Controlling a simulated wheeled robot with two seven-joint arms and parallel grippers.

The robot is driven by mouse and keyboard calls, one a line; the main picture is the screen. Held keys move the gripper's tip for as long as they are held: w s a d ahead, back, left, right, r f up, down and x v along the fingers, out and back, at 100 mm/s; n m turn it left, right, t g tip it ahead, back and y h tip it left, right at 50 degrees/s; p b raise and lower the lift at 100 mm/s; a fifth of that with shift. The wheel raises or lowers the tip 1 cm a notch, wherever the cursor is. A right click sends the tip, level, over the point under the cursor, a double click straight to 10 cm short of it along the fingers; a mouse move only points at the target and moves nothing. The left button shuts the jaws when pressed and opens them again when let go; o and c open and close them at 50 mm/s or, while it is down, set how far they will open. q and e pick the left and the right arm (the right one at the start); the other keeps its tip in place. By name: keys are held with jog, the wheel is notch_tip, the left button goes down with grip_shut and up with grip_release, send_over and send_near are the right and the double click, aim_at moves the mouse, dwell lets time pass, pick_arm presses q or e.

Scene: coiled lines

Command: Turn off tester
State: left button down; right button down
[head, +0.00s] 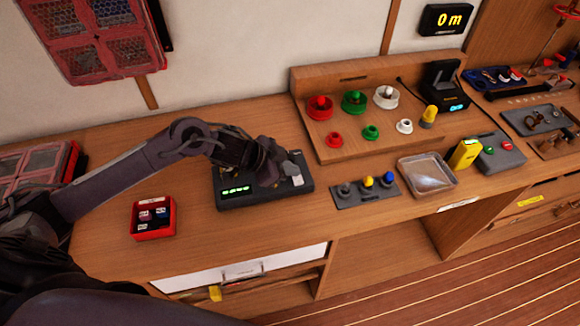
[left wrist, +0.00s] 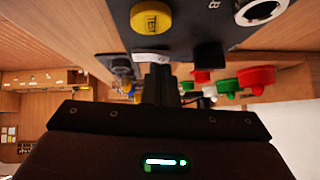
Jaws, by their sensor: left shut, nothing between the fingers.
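The tester (head: 232,202) is a dark flat box on the bench with several small green lights lit on its front left. My left gripper (head: 270,178) is over its right part, shut and empty, and hides some of its top. In the left wrist view the dark panel (left wrist: 190,25) fills the top, with a yellow button (left wrist: 151,17) marked TEST, a round socket (left wrist: 262,8) and a black block (left wrist: 209,55). The shut fingers (left wrist: 162,85) are close to the panel near a white label (left wrist: 150,56); I cannot tell if they touch. My right gripper is not in view.
A red box (head: 153,232) with small dark items stands left of the tester. To the right are a plate with knobs (head: 366,197), a clear tray (head: 427,187) and a yellow device (head: 464,154). A wooden stand (head: 345,140) with coloured spools is behind.

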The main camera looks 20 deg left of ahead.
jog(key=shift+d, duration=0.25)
pick_arm(q)
jog(key=shift+a+f, duration=0.1)
jog(key=shift+f, duration=0.15)
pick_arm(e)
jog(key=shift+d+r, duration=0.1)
pick_arm(q)
jog(key=shift+s+d+p, duration=0.35)
jog(key=shift+s+p, duration=0.15)
jog(key=shift+p, duration=0.1)
jog(key=shift+s+d+r, duration=0.1)
jog(key=shift+s+d, duration=0.05)
jog(key=shift+s, duration=0.05)
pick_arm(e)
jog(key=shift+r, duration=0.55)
pick_arm(q)
jog(key=shift+w, duration=0.1)
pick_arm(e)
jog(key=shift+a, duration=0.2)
